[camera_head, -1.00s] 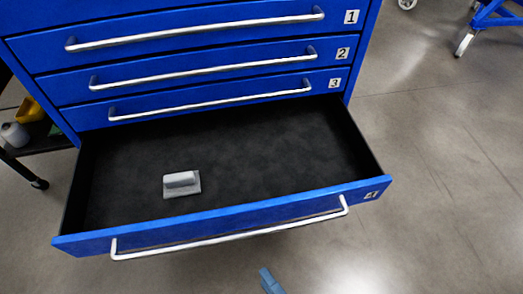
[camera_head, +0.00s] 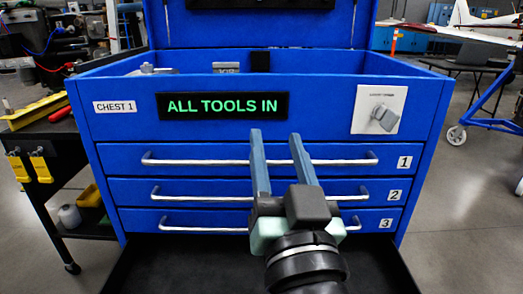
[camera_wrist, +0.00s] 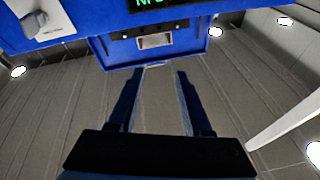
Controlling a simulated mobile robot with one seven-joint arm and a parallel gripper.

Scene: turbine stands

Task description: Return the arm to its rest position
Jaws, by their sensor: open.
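My gripper (camera_head: 276,135) is raised in front of the blue tool chest (camera_head: 120,150). Its two blue-grey fingers point up and stand apart, with nothing between them. In the wrist view my gripper (camera_wrist: 160,71) also shows as two parted, empty fingers, and the chest is at the top of that picture. In the head view the fingers overlap the drawer fronts, and their tips reach just below the lit sign "ALL TOOLS IN" (camera_head: 222,106).
Below drawer 3 (camera_head: 240,221), an open drawer (camera_head: 190,268) juts toward me; only part of its dark interior shows. A side cart (camera_head: 50,140) stands at left, and a blue wheeled stand (camera_head: 490,110) at right. Bare floor (camera_head: 450,220) lies right of the chest.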

